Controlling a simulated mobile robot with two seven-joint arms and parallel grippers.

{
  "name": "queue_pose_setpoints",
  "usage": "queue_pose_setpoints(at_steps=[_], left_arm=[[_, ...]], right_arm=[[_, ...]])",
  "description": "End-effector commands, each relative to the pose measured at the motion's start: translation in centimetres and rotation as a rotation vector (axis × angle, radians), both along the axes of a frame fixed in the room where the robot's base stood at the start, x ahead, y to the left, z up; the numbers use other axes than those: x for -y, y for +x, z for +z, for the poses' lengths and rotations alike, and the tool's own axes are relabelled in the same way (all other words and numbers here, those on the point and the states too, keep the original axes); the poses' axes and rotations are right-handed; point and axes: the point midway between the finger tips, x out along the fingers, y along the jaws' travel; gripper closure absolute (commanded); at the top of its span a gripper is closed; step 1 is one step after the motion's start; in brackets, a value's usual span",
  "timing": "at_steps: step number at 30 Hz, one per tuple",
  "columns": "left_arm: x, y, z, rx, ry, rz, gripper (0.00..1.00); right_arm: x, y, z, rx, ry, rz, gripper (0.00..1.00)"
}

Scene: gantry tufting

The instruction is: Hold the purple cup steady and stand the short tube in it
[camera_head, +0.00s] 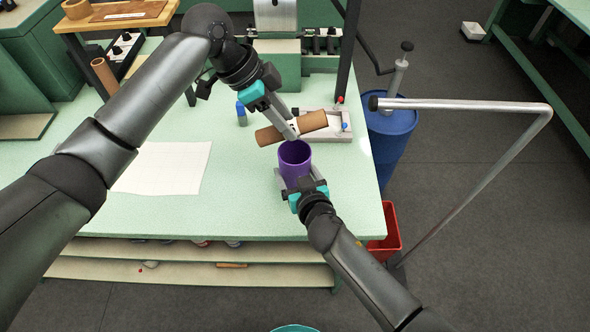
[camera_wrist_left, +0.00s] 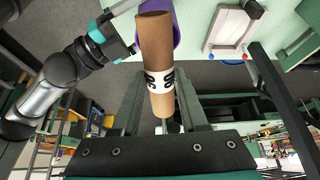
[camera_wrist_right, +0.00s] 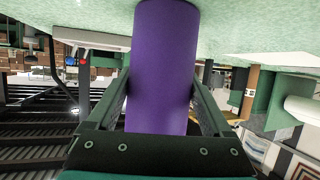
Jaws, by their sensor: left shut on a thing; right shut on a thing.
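The purple cup (camera_head: 296,162) stands upright on the green table near its right front part. My right gripper (camera_head: 300,181) is shut on the cup from the front; the cup also fills the middle of the right wrist view (camera_wrist_right: 162,70). My left gripper (camera_head: 291,128) is shut on the short brown tube (camera_head: 313,121) and holds it nearly level just above and behind the cup's open mouth. The tube, with a white band marked in black, shows between the left fingers in the left wrist view (camera_wrist_left: 155,45). The cup is partly hidden there behind the tube.
A pale tray (camera_head: 338,132) with red and blue knobs lies behind the tube. A small blue bottle (camera_head: 241,114) stands left of it. A white sheet (camera_head: 165,168) lies flat on the left. A dark post (camera_head: 349,45) rises at the back. A blue barrel (camera_head: 388,135) is off the right edge.

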Motion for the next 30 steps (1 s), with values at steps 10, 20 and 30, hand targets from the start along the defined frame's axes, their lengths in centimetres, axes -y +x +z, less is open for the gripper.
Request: queue_pose_setpoints(at_steps=[10,20,30], left_arm=[[0.0,0.0,-2.5,-0.002,0.0,0.0,1.0],[0.0,0.0,-4.3,0.0,0.0,-0.001,0.5],[0.0,0.0,-4.2,-0.001,0.0,0.0,0.22]], right_arm=[[0.0,0.0,0.0,-0.001,-0.002,-0.001,0.75],[0.0,0.0,0.0,-0.001,-0.002,-0.001,0.75],[0.0,0.0,-0.1,-0.001,-0.002,-0.001,0.75]])
